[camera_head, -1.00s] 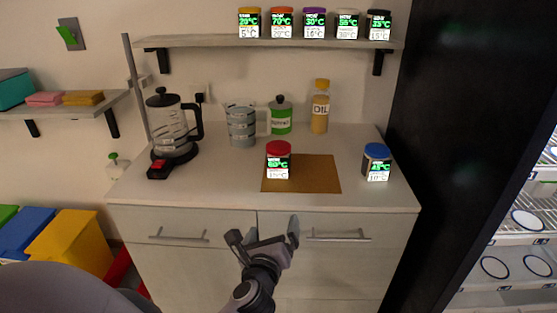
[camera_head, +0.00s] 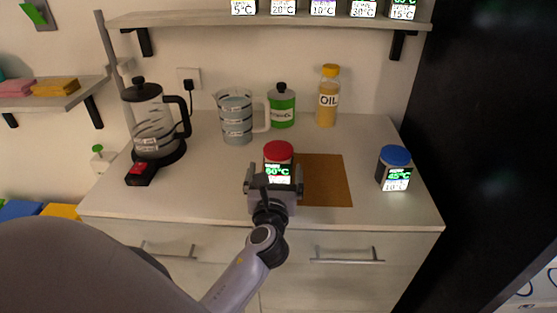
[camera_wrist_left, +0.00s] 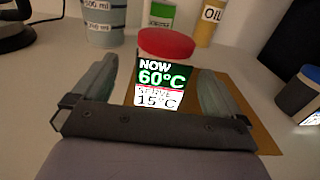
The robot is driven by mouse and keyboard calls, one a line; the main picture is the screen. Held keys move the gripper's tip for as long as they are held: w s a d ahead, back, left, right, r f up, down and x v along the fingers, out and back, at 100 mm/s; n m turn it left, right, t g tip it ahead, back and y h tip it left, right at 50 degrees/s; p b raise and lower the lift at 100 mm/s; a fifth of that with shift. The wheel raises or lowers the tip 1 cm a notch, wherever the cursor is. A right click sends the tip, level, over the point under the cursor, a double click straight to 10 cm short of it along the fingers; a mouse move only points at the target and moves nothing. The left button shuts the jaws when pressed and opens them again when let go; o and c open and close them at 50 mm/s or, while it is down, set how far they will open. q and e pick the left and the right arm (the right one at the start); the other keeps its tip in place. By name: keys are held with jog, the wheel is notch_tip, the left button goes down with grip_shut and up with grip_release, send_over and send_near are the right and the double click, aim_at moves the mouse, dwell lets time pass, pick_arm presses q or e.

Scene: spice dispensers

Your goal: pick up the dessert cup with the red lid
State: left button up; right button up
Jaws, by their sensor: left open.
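The dessert cup with the red lid (camera_head: 278,153) stands upright on the counter, over the left part of a brown mat (camera_head: 328,181). Its label reads 60°C. In the left wrist view the cup (camera_wrist_left: 164,70) stands straight ahead, between the two fingers. My left gripper (camera_head: 274,180) is open at the front of the cup; it also shows in the left wrist view (camera_wrist_left: 155,85). Gaps show between each finger and the cup, so I see no grip on it. The cup's lower front is partly hidden by the gripper in the head view. My right gripper is not in view.
A blue-lidded cup (camera_head: 395,167) stands to the right of the mat. Behind are a measuring jug (camera_head: 236,117), a green bottle (camera_head: 282,107) and an oil bottle (camera_head: 328,97). A glass press (camera_head: 153,122) stands at left. A shelf (camera_head: 270,20) hangs above.

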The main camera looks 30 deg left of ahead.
pick_arm(q)
jog(key=shift+x, duration=2.8)
jog(key=shift+w+d+f, duration=0.1)
jog(key=shift+d+f, duration=0.1)
jog(key=shift+c, duration=0.3)
jog(key=c, duration=1)
jog(key=shift+r, duration=0.1)
jog(key=shift+c, duration=0.2)
